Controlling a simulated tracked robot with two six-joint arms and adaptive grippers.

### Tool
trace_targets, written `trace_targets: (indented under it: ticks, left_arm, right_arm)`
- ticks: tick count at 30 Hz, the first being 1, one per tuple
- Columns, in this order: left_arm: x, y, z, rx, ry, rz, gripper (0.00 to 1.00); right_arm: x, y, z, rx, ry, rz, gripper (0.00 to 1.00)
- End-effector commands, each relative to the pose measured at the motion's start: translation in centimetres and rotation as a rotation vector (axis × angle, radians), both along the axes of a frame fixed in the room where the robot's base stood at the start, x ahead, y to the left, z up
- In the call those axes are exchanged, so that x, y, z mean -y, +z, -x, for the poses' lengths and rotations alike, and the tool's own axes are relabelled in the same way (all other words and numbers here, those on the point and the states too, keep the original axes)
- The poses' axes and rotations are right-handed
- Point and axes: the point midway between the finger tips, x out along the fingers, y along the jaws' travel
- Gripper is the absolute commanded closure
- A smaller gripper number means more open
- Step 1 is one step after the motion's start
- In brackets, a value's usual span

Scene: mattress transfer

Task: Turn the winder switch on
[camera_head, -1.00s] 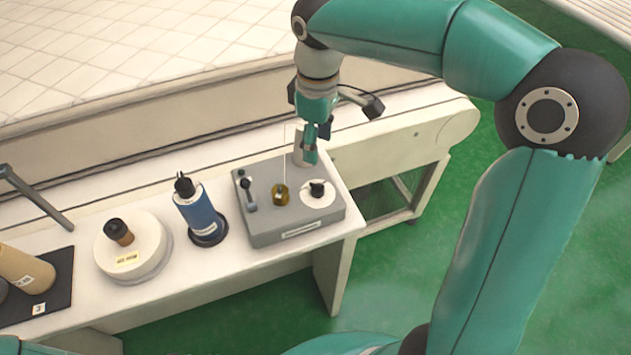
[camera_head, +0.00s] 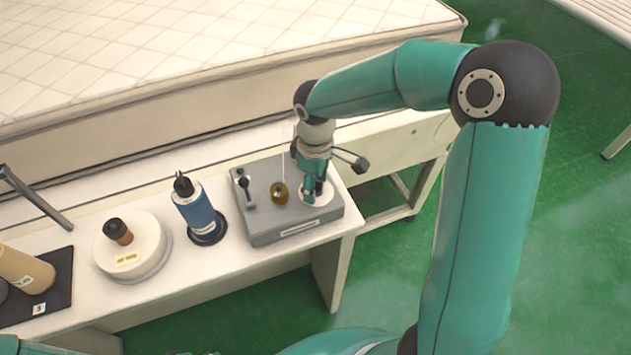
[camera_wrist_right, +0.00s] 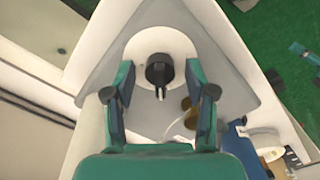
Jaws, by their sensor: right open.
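The winder box (camera_head: 290,227) is a grey unit at the right end of the white table. On its top are a small lever (camera_head: 246,188) at the left, a brass spool (camera_head: 279,192) in the middle and a white round dial plate at the right. In the right wrist view the black switch knob (camera_wrist_right: 159,70) stands on its white plate (camera_wrist_right: 190,62). My right gripper (camera_head: 313,197) points down over the plate and hides the knob in the head view. In the wrist view its open fingers (camera_wrist_right: 160,95) are on either side of the knob, apart from it.
A blue cylinder (camera_head: 197,212) stands left of the box. Further left are a white round container (camera_head: 135,255) and a tan roll (camera_head: 25,272) on a black mat (camera_head: 62,285). The quilted mattress (camera_head: 120,60) lies behind.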

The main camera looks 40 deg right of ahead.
Motion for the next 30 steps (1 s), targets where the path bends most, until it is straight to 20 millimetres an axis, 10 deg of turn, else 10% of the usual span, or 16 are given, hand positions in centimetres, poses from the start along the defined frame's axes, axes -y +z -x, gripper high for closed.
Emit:
trace_targets:
  ticks: [3, 13, 30]
  left_arm:
    - [0.0, 0.0, 0.0, 0.000, 0.000, 0.000, 0.60]
    - [0.0, 0.0, 0.0, 0.000, 0.000, 0.000, 0.60]
    - [0.0, -1.4, 0.0, 0.000, 0.000, 0.000, 0.60]
  right_arm:
    - [0.0, 0.0, 0.0, 0.000, 0.000, 0.000, 0.46]
    - [0.0, 0.1, 0.0, 0.001, -0.001, 0.001, 1.00]
    - [0.1, -0.1, -0.1, 0.004, -0.150, 0.001, 1.00]
